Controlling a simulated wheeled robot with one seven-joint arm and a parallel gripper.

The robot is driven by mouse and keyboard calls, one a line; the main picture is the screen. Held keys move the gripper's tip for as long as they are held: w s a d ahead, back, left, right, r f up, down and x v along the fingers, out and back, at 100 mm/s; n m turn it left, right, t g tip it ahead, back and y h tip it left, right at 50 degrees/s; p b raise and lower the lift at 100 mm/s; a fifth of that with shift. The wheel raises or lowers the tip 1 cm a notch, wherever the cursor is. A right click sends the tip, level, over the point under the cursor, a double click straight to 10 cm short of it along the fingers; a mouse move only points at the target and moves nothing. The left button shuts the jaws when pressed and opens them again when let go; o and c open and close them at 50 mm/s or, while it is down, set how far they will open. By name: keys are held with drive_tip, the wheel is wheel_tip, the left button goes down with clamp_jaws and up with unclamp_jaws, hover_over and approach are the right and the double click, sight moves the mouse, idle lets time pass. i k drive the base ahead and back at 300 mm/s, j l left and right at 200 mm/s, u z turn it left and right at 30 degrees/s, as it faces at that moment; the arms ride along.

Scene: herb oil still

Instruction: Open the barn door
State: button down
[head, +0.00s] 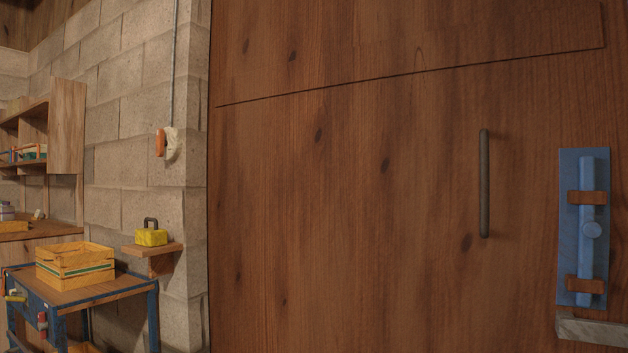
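The barn door (340,220) is a large brown wooden panel that fills the middle and right of the head view. It looks shut, with its left edge against the block wall. A dark upright bar handle (484,184) is fixed on its right part. Right of the handle is a blue upright bolt (587,240) with a round knob, on a blue plate with two brown brackets. Whether the bolt is engaged I cannot tell. My gripper is not in view.
A grey bar piece (592,330) juts in below the bolt. At left, a blue-framed table (100,292) holds a wooden crate (75,266). A yellow padlock (151,236) sits on a small wall shelf (152,252). An orange-and-white thing (167,143) hangs on the wall.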

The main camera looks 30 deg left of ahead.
sight(383, 175)
drive_tip(key=u, duration=0.9)
